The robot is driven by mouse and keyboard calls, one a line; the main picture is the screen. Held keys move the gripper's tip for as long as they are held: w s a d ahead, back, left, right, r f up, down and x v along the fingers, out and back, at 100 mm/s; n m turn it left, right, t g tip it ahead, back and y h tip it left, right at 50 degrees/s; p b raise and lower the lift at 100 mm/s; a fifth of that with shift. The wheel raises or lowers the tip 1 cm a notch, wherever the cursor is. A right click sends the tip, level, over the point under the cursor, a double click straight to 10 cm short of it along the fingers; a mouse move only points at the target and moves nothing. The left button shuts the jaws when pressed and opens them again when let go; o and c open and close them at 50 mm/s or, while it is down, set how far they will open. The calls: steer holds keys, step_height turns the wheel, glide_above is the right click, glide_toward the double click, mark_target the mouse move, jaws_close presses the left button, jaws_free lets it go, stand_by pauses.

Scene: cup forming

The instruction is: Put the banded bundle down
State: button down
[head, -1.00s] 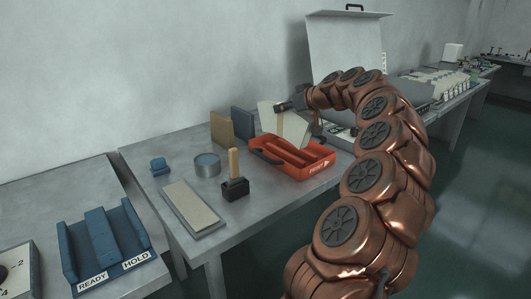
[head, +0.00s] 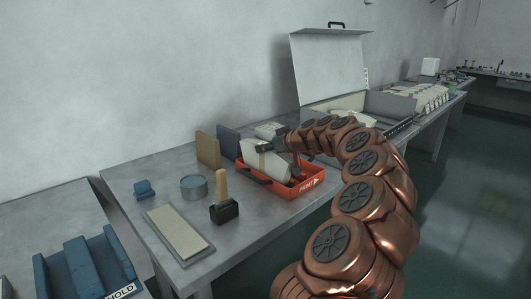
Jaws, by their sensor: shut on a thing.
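The banded bundle (head: 252,156) is a cream stack with a tan band around it. It is tilted, and its lower part is at the orange-red tray (head: 291,193), which has white lettering on its front. My gripper (head: 278,146) is shut on the bundle from the right, near its top. The bundle covers much of the tray's inside. I cannot tell whether its underside touches the tray floor.
Tan (head: 208,149) and blue (head: 229,142) upright blocks stand close behind the tray. A dark block with a wooden handle (head: 223,195), a round tin (head: 194,187) and a flat pale slab (head: 179,231) lie to the left. An open case (head: 332,71) stands behind.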

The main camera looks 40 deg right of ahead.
steer(key=shift+f, duration=0.75)
steer(key=shift+f, duration=0.15)
steer(key=c, duration=0.7)
jaws_free()
steer(key=shift+s+r, duration=0.1)
steer(key=shift+r, duration=0.1)
steer(key=v, duration=1.1)
steer(key=shift+s+a+r, duration=0.1)
steer(key=shift+s, duration=0.25)
